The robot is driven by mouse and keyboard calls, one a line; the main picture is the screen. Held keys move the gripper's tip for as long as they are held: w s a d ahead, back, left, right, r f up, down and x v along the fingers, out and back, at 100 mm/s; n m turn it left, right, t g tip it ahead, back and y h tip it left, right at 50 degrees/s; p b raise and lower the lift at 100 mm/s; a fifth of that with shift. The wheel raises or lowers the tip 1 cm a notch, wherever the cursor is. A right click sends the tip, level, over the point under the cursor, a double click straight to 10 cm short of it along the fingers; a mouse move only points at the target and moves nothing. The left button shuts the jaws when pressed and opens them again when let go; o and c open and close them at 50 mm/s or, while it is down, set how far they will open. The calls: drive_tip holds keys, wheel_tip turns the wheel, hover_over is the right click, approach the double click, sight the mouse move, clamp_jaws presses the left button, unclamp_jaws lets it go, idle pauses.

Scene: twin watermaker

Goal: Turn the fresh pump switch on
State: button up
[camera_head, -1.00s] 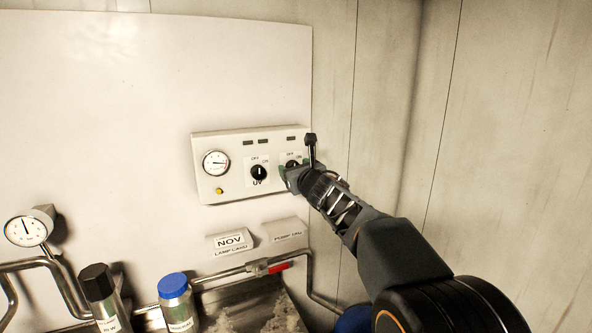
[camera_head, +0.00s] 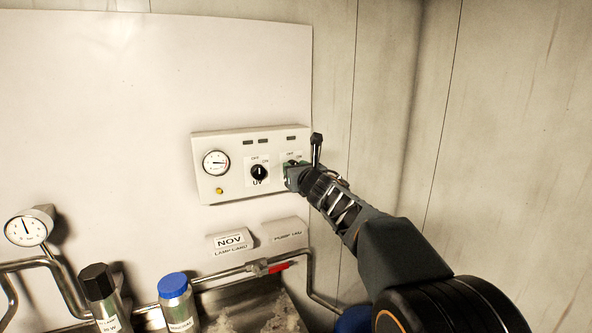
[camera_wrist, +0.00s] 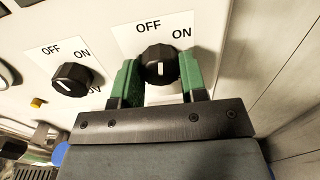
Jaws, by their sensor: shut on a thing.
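A black rotary switch (camera_wrist: 158,56) with OFF and ON printed above it sits at the right of a white control panel (camera_head: 236,190). Its white mark stands nearly upright in the wrist view. Any name below it is hidden by my gripper (camera_wrist: 161,74). The green fingers are shut on this switch, one on each side. In the head view my gripper (camera_head: 293,174) covers most of the switch. A second black switch (camera_wrist: 71,79), marked UV, is to its left, untouched; it also shows in the head view (camera_head: 259,173).
The panel carries a round gauge (camera_head: 216,163), a yellow button (camera_head: 219,191) and small dark indicators. A wall stands close on the right.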

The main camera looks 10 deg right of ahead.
drive_tip(key=shift+m+p, duration=0.95)
drive_tip(key=shift+m, duration=3.95)
drive_tip(key=o, duration=0.9)
drive_tip(key=shift+d, duration=0.1)
drive_tip(key=s, duration=0.4)
drive_tip(key=s+d, duration=0.1)
drive_tip(key=s, duration=0.4)
drive_tip(key=s+d+b, duration=0.1)
drive_tip(key=s, duration=0.3)
drive_tip(key=shift+s+d+r, duration=0.15)
drive_tip(key=shift+s+d, duration=0.05)
drive_tip(key=shift+s, duration=0.1)
